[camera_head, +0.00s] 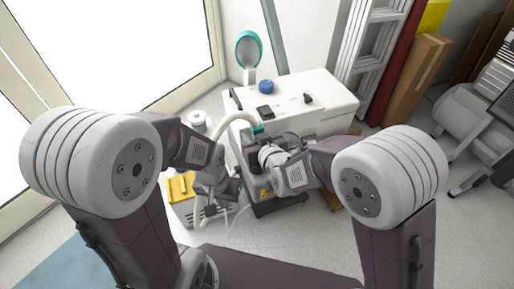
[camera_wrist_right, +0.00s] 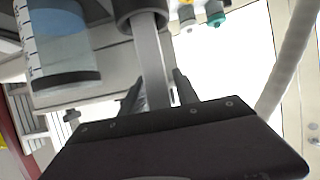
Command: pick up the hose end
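A pale hose (camera_head: 238,118) arches from the compressor unit near my right gripper and runs down behind my left wrist; its free end is hard to make out. In the right wrist view a pale hose (camera_wrist_right: 292,60) runs down the right side, apart from the fingers. My right gripper (camera_wrist_right: 158,90) has its fingers spread, with a grey bar-like piece (camera_wrist_right: 152,60) showing between them; I cannot tell whether they touch it. In the head view my right gripper (camera_head: 266,154) is at the compressor's front. My left gripper (camera_head: 210,208) is low by the yellow-topped box; its fingers are unclear.
The yellow-topped box (camera_head: 180,187) is at the left. A clear cylinder with a blue band (camera_wrist_right: 62,45) is close beside my right gripper. Open floor (camera_head: 310,222) lies in front.

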